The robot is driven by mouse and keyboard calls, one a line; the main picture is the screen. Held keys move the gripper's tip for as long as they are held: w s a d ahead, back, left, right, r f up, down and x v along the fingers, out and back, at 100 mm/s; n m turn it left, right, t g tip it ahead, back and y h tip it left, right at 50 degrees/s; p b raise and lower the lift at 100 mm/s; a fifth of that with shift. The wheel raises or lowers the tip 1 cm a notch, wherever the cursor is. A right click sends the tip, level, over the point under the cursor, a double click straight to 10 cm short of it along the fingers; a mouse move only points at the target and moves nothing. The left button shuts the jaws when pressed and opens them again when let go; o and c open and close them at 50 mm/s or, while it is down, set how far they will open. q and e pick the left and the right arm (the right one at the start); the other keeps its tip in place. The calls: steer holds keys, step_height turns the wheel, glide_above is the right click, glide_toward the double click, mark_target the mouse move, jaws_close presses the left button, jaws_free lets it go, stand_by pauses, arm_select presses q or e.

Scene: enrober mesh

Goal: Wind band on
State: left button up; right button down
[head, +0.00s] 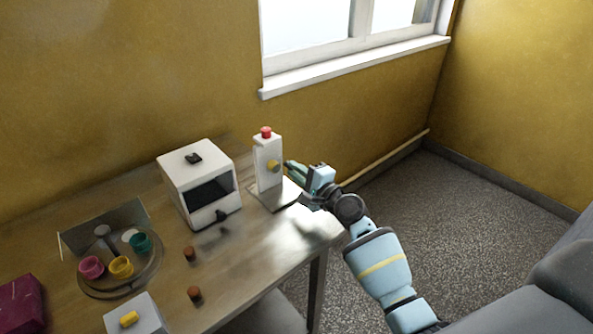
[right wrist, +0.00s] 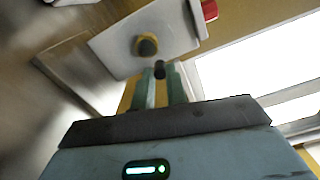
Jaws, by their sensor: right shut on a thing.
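A white upright post (head: 268,160) with a red top (head: 266,131) stands on a flat base plate near the right end of the table. A yellow knob (head: 273,166) sits on its side; in the right wrist view the knob (right wrist: 147,45) has a dark centre. My right gripper (head: 290,168) is beside the post at knob height. In the right wrist view its green fingers (right wrist: 160,88) are shut on a small dark handle (right wrist: 160,68) just beside the knob. Whether the handle joins the knob is unclear. I cannot make out a band. My left gripper is out of view.
A white box with a dark window (head: 208,194) stands left of the post. Two brown pieces (head: 189,253) (head: 194,293) lie in front. A round tray (head: 150,279) holds coloured cups. A small white box with a yellow knob (head: 128,319) and a magenta box (head: 20,304) are nearer.

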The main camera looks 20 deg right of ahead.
steer(key=shift+f+m, duration=0.3)
steer(key=shift+m, duration=1)
steer(key=c, duration=1.4)
jaws_free()
steer(key=shift+p+v, duration=0.3)
steer(key=shift+v, duration=3.65)
